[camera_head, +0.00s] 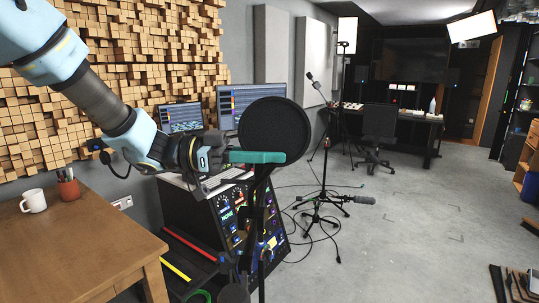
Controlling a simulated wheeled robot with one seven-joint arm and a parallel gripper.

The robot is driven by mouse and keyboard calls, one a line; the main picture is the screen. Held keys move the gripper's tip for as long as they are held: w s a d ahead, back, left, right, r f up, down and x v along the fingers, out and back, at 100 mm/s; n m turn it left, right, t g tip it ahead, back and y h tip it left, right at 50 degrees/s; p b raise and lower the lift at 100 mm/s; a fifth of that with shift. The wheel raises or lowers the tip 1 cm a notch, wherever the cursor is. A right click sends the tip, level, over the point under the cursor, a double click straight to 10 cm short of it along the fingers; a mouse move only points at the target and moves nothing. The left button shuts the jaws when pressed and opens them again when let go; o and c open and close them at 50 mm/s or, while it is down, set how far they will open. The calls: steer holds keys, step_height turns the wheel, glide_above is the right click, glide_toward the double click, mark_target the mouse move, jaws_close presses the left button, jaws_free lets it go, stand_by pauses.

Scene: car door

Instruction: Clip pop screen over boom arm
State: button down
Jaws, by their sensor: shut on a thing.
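The pop screen (275,131) is a round black disc, held upright in front of the monitors. A teal bar (257,157) crosses its lower part and reaches back to my gripper (226,158). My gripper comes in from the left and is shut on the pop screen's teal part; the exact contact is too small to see. A black upright pole (261,225) stands below the teal bar. I cannot tell whether it is the boom arm, or whether the bar touches it.
A wooden table (75,255) with a white mug (33,201) and a pen cup (68,186) is at the left. A rack console (245,220) stands behind the pole. A microphone stand (325,170) and loose cables lie beyond. The floor at right is mostly clear.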

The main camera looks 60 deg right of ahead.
steer(key=shift+f+b, duration=1.1)
steer(key=shift+f, duration=0.85)
steer(key=c, duration=0.9)
jaws_free()
steer(key=shift+b+v, duration=1.6)
steer(key=shift+v, duration=3.85)
